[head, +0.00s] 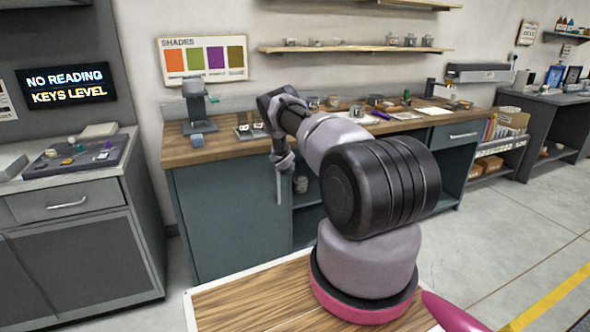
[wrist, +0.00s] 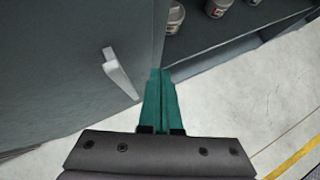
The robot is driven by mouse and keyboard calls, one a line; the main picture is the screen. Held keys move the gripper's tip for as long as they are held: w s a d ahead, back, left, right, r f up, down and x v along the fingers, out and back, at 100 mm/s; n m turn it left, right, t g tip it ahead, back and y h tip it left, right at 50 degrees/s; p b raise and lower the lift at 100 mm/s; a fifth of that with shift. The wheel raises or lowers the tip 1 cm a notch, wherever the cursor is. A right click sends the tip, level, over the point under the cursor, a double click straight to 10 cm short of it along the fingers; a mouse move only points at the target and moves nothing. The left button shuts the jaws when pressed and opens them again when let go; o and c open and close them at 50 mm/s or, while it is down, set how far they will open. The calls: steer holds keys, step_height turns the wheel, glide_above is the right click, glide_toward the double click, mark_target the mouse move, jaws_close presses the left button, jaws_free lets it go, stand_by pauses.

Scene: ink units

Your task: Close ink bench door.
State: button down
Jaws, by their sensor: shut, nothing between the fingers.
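The ink bench (head: 190,152) has a wood top and a blue-grey body. Its door (head: 228,220) is the flat panel at the left of the front. In the wrist view the door (wrist: 60,60) fills the left side, with a pale bar handle (wrist: 122,75) near its right edge. My gripper (wrist: 161,75) is shut and empty, its teal fingers pointing at the door's right edge, right of the handle. I cannot tell whether they touch it. In the head view my wrist hangs before the bench front and the fingertips are not clear. How far the door stands open is unclear.
Right of the door is an open shelf space with pots (wrist: 220,6). Jars, papers and a small stand (head: 195,100) are on the bench top. A grey cabinet (head: 85,255) stands close at the left. Clear floor (head: 500,230) lies to the right.

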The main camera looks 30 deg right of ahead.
steer(key=s+r, duration=0.7)
step_height(320, 180, up, 24)
steer(key=s+a+m+h, duration=0.1)
steer(key=s+m+h, duration=0.1)
steer(key=m, duration=0.7)
steer(key=s+a+r+m, duration=0.2)
steer(key=s+r+m, duration=0.2)
steer(key=s+r, duration=0.3)
steer(key=s+a+r+m, duration=0.2)
steer(key=s+r+m, duration=0.2)
steer(key=r, duration=0.5)
steer(key=s+a+r+m+y, duration=0.1)
steer(key=s+a+r+m, duration=0.2)
steer(key=s, duration=0.4)
steer(key=s+a+r+m+g+y, duration=0.1)
steer(key=s+a+r+m, duration=0.25)
steer(key=s, duration=0.25)
steer(key=s+a+r+m+y, duration=0.1)
steer(key=s+a+r+m, duration=0.2)
steer(key=s, duration=0.4)
steer(key=s+a+m+y, duration=0.6)
steer(key=s+a, duration=0.7)
steer(key=s, duration=0.4)
steer(key=shift+s+a+r+m+t, duration=0.2)
steer(key=shift+a+r+m+t, duration=0.15)
steer(key=shift+m, duration=0.2)
